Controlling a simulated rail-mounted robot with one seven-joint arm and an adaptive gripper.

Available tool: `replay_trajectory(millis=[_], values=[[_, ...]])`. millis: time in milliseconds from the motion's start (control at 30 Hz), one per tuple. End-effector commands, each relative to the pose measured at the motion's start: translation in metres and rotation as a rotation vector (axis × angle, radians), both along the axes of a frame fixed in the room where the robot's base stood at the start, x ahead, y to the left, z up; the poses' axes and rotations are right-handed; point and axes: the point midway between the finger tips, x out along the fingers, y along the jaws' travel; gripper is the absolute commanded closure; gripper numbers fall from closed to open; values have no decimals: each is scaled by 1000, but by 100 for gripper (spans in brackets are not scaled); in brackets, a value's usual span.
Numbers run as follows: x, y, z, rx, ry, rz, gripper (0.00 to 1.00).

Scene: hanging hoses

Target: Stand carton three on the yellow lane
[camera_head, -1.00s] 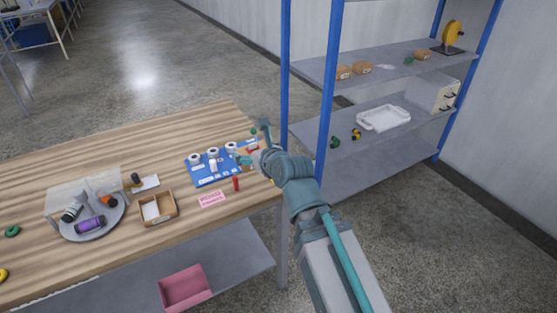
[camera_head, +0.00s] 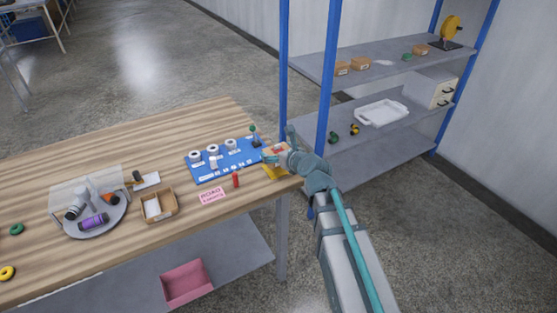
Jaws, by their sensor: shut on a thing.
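My gripper (camera_head: 279,156) is at the right end of the wooden table, shut on a small tan carton (camera_head: 276,151) with a red mark. The fingers and wrist cover part of the carton, and its number cannot be read. A yellow strip (camera_head: 275,173), which looks like the yellow lane, lies on the table's right edge just below the held carton. Whether the carton touches it cannot be told.
A blue board (camera_head: 222,165) with white rolls lies left of the gripper. A small red cylinder (camera_head: 236,180) and a pink card (camera_head: 211,194) are in front. A blue-post shelf (camera_head: 327,90) stands close to the right. An open box (camera_head: 158,205) sits further left.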

Motion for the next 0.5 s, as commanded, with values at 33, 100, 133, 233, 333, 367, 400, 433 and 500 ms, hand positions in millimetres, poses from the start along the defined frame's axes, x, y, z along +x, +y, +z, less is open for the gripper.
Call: replay_trajectory(millis=[33,100,133,233,333,367,400,433,500], values=[[4,-2,-6,1,2,-2,41],[5,-3,-15,0,3,-1,41],[5,-3,-19,0,3,-1,41],[5,-3,-31,1,2,-2,41],[5,-3,-36,-1,1,-1,41],[4,-3,-37,-1,1,-1,41],[5,-3,-37,0,0,-1,41],[5,-3,-37,0,0,-1,41],[5,-3,-36,0,0,-1,41]])
